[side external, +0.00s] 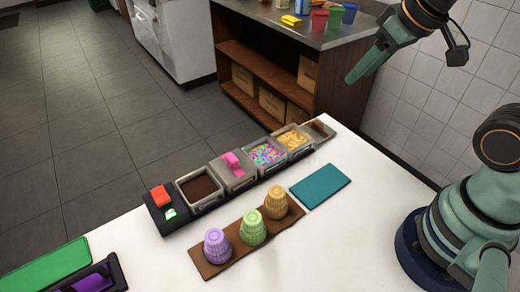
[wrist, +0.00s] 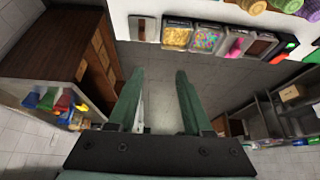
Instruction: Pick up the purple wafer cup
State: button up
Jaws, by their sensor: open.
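The purple wafer cup (side external: 217,247) stands upside down at the near left end of a brown board (side external: 244,253) on the white counter. A green cup (side external: 253,229) and a tan cup (side external: 276,206) stand beside it in a row. In the wrist view the purple cup (wrist: 312,11) shows only partly at the top right edge. My gripper (side external: 353,77) is raised at the upper right, well away from the cups. In the wrist view my gripper (wrist: 157,74) has its fingers apart with nothing between them.
A row of topping bins, including chocolate (side external: 199,188) and sprinkles (side external: 266,154), stands behind the board. A teal mat (side external: 320,186) lies right of it. A green mat (side external: 45,266) and dark holder (side external: 120,270) are at the left. The counter front is clear.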

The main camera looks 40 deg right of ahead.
jog(key=o, duration=0.5)
jog(key=n+g, duration=0.6)
jog(key=n, duration=1.3)
send_over(214, 236)
notch_tip(214, 236, down, 8)
notch_tip(214, 236, down, 12)
